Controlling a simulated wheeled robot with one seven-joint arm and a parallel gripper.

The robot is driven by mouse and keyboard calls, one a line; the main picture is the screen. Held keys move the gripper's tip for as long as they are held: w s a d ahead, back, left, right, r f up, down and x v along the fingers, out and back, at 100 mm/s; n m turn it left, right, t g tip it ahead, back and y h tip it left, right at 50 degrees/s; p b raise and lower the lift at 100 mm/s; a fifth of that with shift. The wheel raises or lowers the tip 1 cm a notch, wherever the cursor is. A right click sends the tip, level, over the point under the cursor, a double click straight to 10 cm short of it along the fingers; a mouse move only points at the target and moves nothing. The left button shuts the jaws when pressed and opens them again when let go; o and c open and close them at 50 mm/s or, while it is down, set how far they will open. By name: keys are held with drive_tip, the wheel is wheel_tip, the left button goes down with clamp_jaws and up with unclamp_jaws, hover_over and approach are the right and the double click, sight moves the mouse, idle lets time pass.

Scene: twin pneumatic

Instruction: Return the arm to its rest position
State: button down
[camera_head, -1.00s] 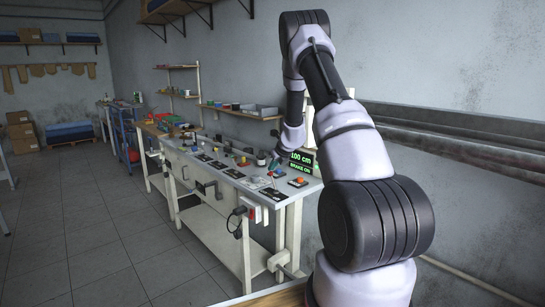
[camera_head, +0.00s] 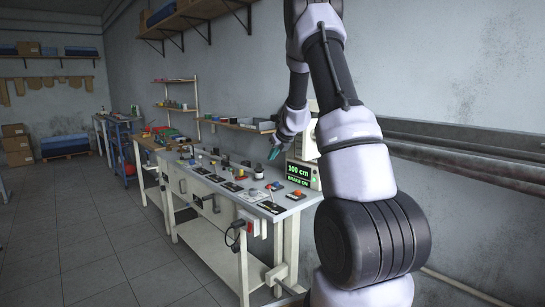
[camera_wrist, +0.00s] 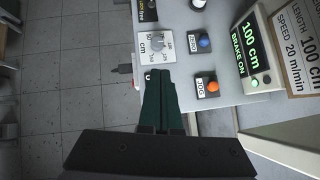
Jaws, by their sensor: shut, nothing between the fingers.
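My arm rises from the right of the head view, bends at the top and comes down toward the workbench (camera_head: 250,208). My gripper (camera_head: 274,153) is at its end, small in the head view, above the bench top near the display. In the wrist view my gripper (camera_wrist: 161,75) has its dark green fingers together with nothing between them. They overlap the bench's front edge in the picture, below a white dial plate (camera_wrist: 158,45).
A display (camera_wrist: 250,48) reads "100 cm" and "BRAKE ON". An orange button (camera_wrist: 212,87) and a blue button (camera_wrist: 204,42) are nearby. A red switch box (camera_head: 250,224) hangs on the bench front. Wall pipes (camera_head: 450,150) run at right. The floor (camera_head: 70,230) at left is clear.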

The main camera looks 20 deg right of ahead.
drive_tip(key=s+a+r+n+y, duration=0.1)
drive_tip(key=s+a+r+n, duration=0.55)
drive_tip(key=s+r, duration=0.2)
drive_tip(key=s+a+r+n+y, duration=0.2)
drive_tip(key=s+a+r+n, duration=0.45)
drive_tip(key=r, duration=0.25)
drive_tip(key=s+a+r+n+h, duration=0.1)
drive_tip(key=s+n, duration=0.7)
drive_tip(key=s, duration=0.5)
drive_tip(key=s+a+r+n+g+h, duration=0.1)
drive_tip(key=s+a+n, duration=0.1)
drive_tip(key=s+n, duration=0.7)
drive_tip(key=s, duration=0.4)
drive_tip(key=shift+s+a+r, duration=0.2)
drive_tip(key=shift+s, duration=0.15)
